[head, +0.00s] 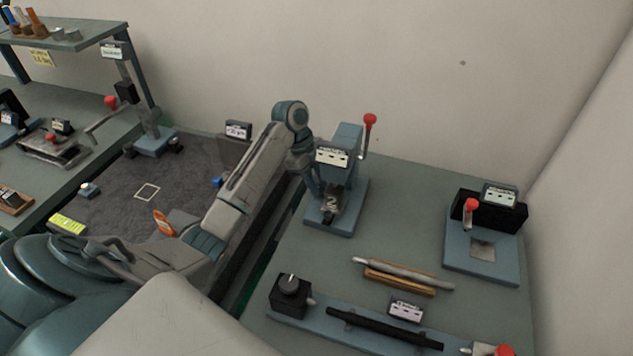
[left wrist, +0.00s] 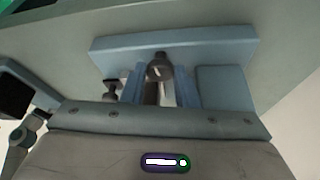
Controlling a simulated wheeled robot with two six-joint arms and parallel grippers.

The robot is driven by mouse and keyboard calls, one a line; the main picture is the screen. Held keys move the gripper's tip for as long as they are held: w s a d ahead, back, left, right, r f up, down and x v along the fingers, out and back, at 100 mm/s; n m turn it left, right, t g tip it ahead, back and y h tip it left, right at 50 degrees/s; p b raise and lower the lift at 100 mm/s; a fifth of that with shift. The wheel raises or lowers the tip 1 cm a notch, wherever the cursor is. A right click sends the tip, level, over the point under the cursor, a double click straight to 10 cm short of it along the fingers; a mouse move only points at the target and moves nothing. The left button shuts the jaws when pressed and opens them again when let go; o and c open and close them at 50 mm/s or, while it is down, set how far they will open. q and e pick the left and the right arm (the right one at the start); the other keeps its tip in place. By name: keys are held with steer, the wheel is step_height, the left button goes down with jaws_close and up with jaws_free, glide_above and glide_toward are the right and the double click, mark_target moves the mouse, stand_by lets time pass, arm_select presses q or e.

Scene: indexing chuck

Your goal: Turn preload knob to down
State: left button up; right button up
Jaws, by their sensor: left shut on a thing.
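A blue bench fixture (head: 347,150) with a red-balled lever stands right of my left arm. My left gripper (head: 328,202) reaches down to the front of this fixture, above its blue base. In the left wrist view a dark grey round knob (left wrist: 159,67) with a light mark sits in front of the blue base (left wrist: 215,47). The gripper is shut on this knob, which I take to be the preload knob. The label (head: 332,155) on the fixture is too small to read. The gripper hides much of the knob in the head view. My right gripper is not in view.
A black box with a dial (head: 290,285) sits on a long blue rail at the front. A rod on a wooden block (head: 400,277) lies behind it. Another blue fixture (head: 482,262) with a red-balled handle stands at right. The bench between them is clear.

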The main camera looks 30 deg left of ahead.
arm_select(q)
steer(key=shift+w+m, duration=0.1)
steer(key=shift+m, duration=0.3)
steer(key=shift+r, duration=0.1)
steer(key=shift+m, duration=0.3)
steer(key=o, duration=1)
steer(key=shift+r, duration=0.1)
